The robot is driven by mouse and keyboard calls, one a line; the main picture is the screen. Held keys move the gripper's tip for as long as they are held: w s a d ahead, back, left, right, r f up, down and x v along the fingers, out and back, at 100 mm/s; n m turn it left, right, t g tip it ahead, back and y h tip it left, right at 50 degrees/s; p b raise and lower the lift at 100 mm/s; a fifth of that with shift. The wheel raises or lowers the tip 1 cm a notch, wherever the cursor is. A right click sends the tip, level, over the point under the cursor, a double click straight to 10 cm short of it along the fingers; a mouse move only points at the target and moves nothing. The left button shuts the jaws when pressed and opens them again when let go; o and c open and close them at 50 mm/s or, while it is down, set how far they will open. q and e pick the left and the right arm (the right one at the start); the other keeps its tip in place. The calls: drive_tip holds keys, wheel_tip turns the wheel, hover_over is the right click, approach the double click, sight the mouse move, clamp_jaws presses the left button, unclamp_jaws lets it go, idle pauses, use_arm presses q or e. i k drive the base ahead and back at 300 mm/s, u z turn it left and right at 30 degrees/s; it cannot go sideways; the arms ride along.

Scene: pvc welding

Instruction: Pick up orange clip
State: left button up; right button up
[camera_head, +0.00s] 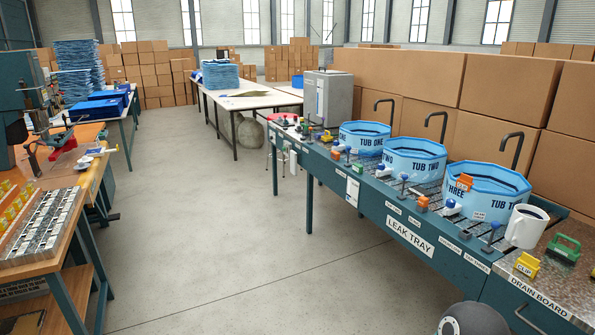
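An orange clip (464,182) sits at the front left rim of the tub labelled THREE (500,203), partly covering the lettering. A smaller orange piece (423,202) stands on the front edge of the leak tray bench, left of that tub; I cannot tell whether it is a clip. Neither of my grippers is in view, so whether they hold anything is hidden. A dark rounded part shows at the bottom edge, to the right of centre.
A yellow clip (527,264), a green clip (563,248) and a white mug (525,227) stand at the drain board (560,282). Tub two (415,162) and tub one (364,140) are farther back. Black curved taps rise behind the tubs. The grey floor (220,230) between benches is clear.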

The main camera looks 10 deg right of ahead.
sight(465, 181)
drive_tip(key=z, duration=0.3)
drive_tip(key=i, duration=1.5)
drive_tip(key=z, duration=0.8)
drive_tip(key=i, duration=1.3)
drive_tip(key=z, duration=0.4)
